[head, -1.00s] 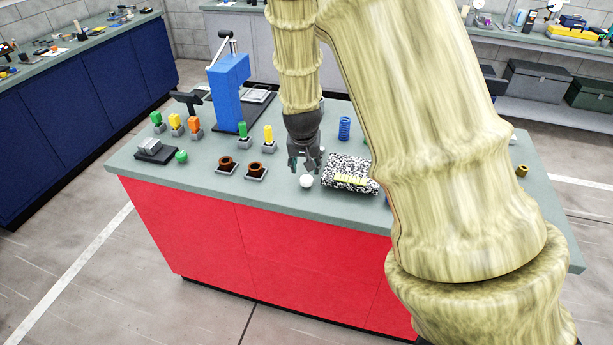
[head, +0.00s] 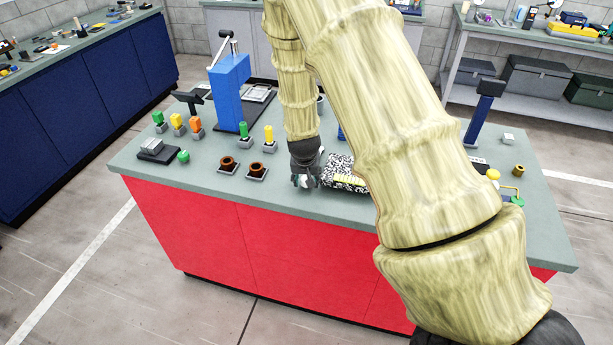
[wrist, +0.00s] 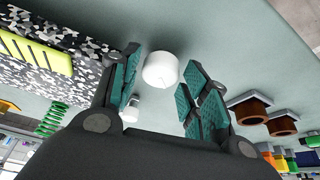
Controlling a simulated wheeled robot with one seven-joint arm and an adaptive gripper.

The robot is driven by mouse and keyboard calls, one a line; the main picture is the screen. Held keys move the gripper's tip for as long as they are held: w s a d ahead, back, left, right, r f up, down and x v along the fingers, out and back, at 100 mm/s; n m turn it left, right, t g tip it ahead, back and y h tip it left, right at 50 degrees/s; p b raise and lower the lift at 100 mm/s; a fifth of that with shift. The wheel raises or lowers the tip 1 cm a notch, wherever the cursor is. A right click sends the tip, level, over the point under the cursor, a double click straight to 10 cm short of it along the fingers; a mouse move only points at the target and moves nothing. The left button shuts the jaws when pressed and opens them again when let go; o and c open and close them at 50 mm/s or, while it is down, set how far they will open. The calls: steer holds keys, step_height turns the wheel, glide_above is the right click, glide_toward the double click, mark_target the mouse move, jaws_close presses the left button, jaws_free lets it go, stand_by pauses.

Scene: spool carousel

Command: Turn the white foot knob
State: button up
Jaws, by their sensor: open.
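The white foot knob (wrist: 161,70) shows in the wrist view as a round white cap between my open fingers, near their tips. A small gap shows between the knob and the right fingers; I cannot tell whether the left finger touches it. A smaller pale piece (wrist: 131,110) shows below it, partly hidden by the left finger. My gripper (head: 304,182) is open, low over the front part of the bench top (head: 200,184), and it hides most of the knob in the head view. It also shows in the wrist view (wrist: 160,85).
A black-and-white speckled block (head: 340,170) with a yellow strip lies close beside my gripper. Two brown cups (head: 256,169) stand to the left. A blue press (head: 229,92) and several coloured knobs stand farther back.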

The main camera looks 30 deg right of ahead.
steer(key=shift+f, duration=0.25)
steer(key=c, duration=0.7)
steer(key=shift+c, duration=0.2)
steer(key=shift+d+n+b, duration=0.1)
steer(key=shift+n+b, duration=0.2)
steer(key=shift+n, duration=0.2)
steer(key=o, duration=0.7)
steer(key=shift+o, duration=0.2)
steer(key=v, duration=1.2)
steer(key=shift+s+d, duration=0.15)
steer(key=shift+d, duration=0.1)
